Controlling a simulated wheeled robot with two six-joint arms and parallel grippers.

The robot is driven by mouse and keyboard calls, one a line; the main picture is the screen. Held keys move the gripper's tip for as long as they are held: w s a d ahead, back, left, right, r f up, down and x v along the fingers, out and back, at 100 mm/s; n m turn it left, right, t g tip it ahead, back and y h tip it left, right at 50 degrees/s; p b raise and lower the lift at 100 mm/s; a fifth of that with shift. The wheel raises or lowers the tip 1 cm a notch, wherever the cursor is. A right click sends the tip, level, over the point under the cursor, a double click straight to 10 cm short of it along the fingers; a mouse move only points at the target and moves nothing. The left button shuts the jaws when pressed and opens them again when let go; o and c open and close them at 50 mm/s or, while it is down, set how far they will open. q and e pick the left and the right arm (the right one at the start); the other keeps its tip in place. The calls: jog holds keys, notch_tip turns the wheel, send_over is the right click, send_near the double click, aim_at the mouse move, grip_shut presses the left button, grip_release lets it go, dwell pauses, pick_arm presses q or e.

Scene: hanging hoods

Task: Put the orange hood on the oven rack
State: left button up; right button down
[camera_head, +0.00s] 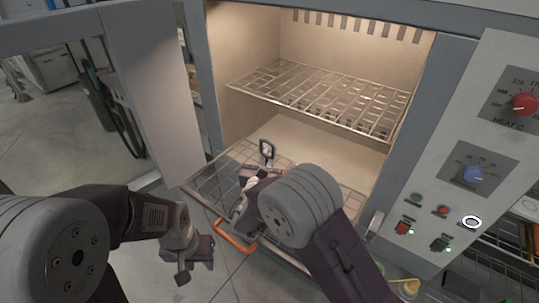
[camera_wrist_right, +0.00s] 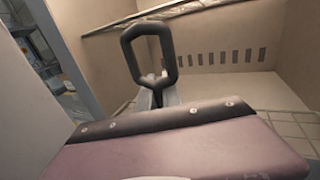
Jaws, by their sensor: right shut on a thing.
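The oven is open. Its upper wire rack (camera_head: 322,92) sits inside, and a lower wire rack (camera_head: 207,182) reaches out of the front. An orange curved bar (camera_head: 236,243) shows at the near edge of the lower rack; I cannot tell whether it is the hood. My own wrist hides part of the grip. My left gripper (camera_head: 191,258) hangs low, left of the rack, its fingers unclear.
The oven door (camera_head: 150,90) stands open at left. The control panel (camera_head: 470,150) with red and blue knobs is at right. A yellow thing (camera_head: 408,287) is low at right. Bare floor (camera_head: 120,160) lies at left.

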jog(key=c, duration=1.5)
grip_release()
jog(key=shift+r, duration=0.2)
jog(key=v, duration=1.2)
jog(key=shift+s+b, duration=0.1)
jog(key=shift+b, duration=0.25)
